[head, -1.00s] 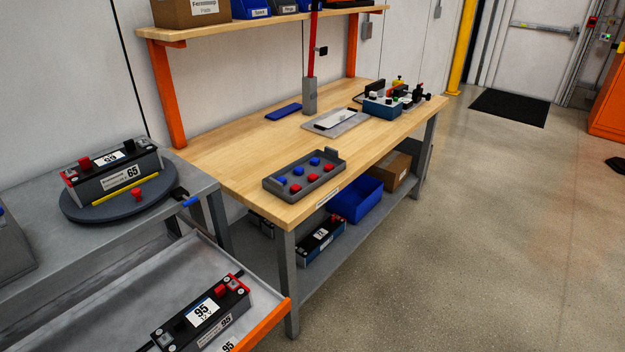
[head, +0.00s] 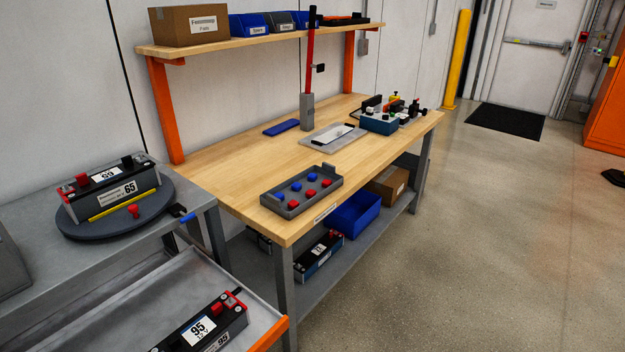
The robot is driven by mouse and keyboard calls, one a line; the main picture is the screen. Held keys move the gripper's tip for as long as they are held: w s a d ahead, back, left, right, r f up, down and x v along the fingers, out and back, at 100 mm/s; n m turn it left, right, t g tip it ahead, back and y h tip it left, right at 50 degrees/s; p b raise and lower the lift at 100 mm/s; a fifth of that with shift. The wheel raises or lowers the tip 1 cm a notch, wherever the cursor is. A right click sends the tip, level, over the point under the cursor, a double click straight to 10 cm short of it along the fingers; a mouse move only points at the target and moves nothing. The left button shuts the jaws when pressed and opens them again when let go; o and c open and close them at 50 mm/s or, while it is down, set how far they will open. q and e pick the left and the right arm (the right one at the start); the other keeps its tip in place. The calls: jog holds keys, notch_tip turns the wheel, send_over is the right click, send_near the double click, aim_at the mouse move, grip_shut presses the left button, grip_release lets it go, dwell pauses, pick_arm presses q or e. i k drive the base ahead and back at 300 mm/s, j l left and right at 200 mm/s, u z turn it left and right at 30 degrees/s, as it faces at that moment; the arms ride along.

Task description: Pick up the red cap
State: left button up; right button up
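Several red caps are in view. One small red cap (head: 133,211) sits on the round dark turntable (head: 85,229) at the left, in front of a battery module (head: 112,190) marked 65 and a yellow bar (head: 124,205). More red caps (head: 293,204) sit with blue caps (head: 297,187) in a grey tray (head: 273,206) on the wooden bench. The battery on the turntable also carries a red block (head: 81,180) on top. Neither of my grippers is in view.
The wooden bench (head: 215,180) has a clear front left area. A grey cart (head: 40,185) with an open drawer (head: 120,310) holding a battery (head: 200,330) marked 95 stands at the left. A blue bin (head: 355,215) is under the bench. The floor at right is open.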

aim_at(292, 204)
jog(key=i+l+u, duration=0.15)
jog(key=u, duration=0.2)
jog(key=i+l+u, duration=0.1)
jog(key=u, duration=0.25)
jog(key=i+l+u, duration=0.1)
jog(key=l, duration=0.2)
jog(key=i+l+u, duration=0.1)
jog(key=l, duration=0.25)
jog(key=i+l+u, duration=0.15)
jog(key=l, duration=0.2)
jog(key=i+l, duration=0.1)
jog(key=l, duration=0.25)
jog(key=i+l, duration=0.15)
jog(key=l, duration=0.25)
jog(key=i+l+u, duration=0.1)
jog(key=l, duration=0.25)
jog(key=i+l, duration=0.1)
jog(key=l, duration=0.25)
jog(key=i+l, duration=0.1)
jog(key=l, duration=0.3)
